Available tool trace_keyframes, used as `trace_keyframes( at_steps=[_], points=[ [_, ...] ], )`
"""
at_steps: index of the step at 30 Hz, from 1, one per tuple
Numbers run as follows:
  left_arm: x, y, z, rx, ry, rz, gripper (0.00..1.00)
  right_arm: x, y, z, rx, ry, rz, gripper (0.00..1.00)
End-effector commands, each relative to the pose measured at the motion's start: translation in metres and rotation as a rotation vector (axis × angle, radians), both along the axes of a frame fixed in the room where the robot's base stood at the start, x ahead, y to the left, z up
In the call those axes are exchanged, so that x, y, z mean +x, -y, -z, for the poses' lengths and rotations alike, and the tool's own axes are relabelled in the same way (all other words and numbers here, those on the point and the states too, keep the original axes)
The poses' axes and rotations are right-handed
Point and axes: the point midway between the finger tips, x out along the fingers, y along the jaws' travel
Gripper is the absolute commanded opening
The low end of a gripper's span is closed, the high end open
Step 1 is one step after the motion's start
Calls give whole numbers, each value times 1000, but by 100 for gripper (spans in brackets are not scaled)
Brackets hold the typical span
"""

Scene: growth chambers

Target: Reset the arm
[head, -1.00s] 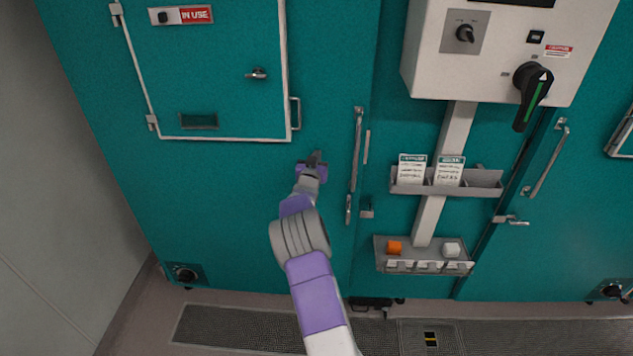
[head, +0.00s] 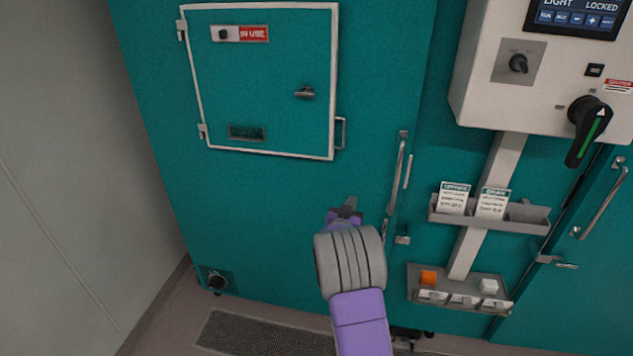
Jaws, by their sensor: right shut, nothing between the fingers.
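My right arm comes up from the bottom, purple and grey. My right gripper (head: 346,209) is shut and empty, partly hidden behind the arm's grey ribbed joint. It appears in front of the teal chamber front (head: 280,215), below the white-framed hatch door (head: 265,85) and left of a long vertical handle (head: 397,180). The hatch door is shut and bears an "IN USE" slider sign (head: 240,34). My left gripper is not in view.
A white control box (head: 545,75) with a screen and black rotary handle (head: 588,125) juts out at the upper right. Below it are a card rack (head: 500,218) and a tray (head: 455,302) with an orange and a white block. A grey wall (head: 70,170) stands at left.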

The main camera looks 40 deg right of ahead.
Motion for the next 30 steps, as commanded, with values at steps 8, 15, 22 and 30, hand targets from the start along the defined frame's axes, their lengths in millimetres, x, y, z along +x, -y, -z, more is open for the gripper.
trace_keyframes(
  at_steps=[8,15,22,30],
  points=[
    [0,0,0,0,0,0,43,1,-3,5,8,-8,-7,0],
    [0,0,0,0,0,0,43,15,-62,99,179,-179,-157,0],
    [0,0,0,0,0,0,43,-7,-177,233,474,-460,-383,0],
    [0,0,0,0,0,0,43,-97,-331,337,844,-805,-629,0]
  ],
)
